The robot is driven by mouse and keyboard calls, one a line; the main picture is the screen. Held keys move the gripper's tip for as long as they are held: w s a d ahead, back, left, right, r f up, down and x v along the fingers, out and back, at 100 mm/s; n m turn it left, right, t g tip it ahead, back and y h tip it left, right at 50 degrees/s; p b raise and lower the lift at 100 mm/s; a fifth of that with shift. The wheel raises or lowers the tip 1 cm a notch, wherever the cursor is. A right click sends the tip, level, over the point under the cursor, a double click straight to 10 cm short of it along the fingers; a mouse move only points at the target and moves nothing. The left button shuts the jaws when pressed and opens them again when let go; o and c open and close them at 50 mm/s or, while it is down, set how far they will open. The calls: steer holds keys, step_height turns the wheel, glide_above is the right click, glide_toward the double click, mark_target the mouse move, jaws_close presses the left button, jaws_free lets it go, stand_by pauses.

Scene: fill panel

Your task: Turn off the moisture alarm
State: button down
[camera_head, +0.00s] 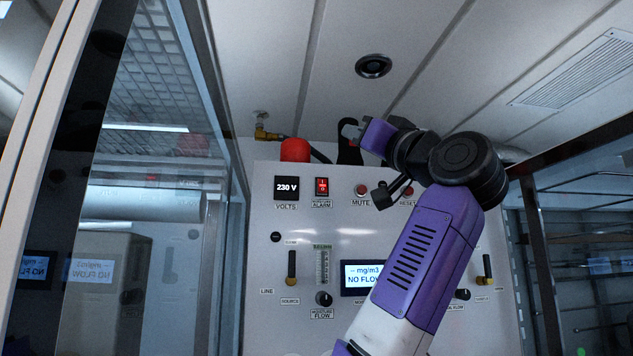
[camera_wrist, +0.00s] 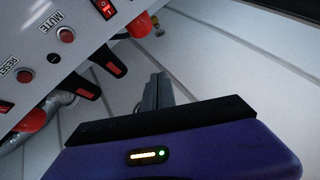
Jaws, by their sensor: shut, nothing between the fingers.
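The moisture alarm switch (camera_head: 321,186) is a small red-lit rocker on the upper part of the white panel (camera_head: 265,215). It sits between the 230 V display (camera_head: 286,187) and the red mute button (camera_head: 361,190). In the wrist view the red switch (camera_wrist: 105,9) shows at the top edge, upside down; its rocker position is hard to read. My gripper (camera_head: 348,131) is above the panel's top edge, up and to the right of the switch and apart from it. In the wrist view its grey fingers (camera_wrist: 157,90) are together and empty, pointing past the panel's edge.
A red reset button (camera_head: 408,192) is partly behind my arm. A red lamp (camera_head: 295,150) stands on the panel's top edge. Glass-fronted cabinets flank the panel left and right. Below are valve levers, a flow knob (camera_head: 324,298) and a lit display (camera_head: 362,277).

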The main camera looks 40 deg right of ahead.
mark_target(318, 185)
steer(key=w+f+n+y, duration=0.1)
steer(key=w+a+f+g+y, duration=0.1)
steer(key=f, duration=0.1)
steer(key=shift+w+a+f+n, duration=0.15)
steer(key=shift+w+n, duration=0.15)
steer(key=shift+n, duration=0.1)
steer(key=w+d+f+p, duration=0.1)
steer(key=w+d+p, duration=0.1)
steer(key=w+d, duration=0.2)
steer(key=shift+w+d+f, duration=0.4)
steer(key=shift+w, duration=1.2)
stand_by(1.0)
steer(key=shift+w+d+f, duration=0.1)
steer(key=shift+w+d, duration=1.1)
steer(key=shift+w, duration=0.2)
steer(key=shift+w+d, duration=1.15)
steer(key=shift+w, duration=0.2)
steer(key=shift+w+d+f, duration=0.1)
steer(key=shift+w+d, duration=0.1)
steer(key=shift+w, duration=0.15)
steer(key=shift+s, duration=0.1)
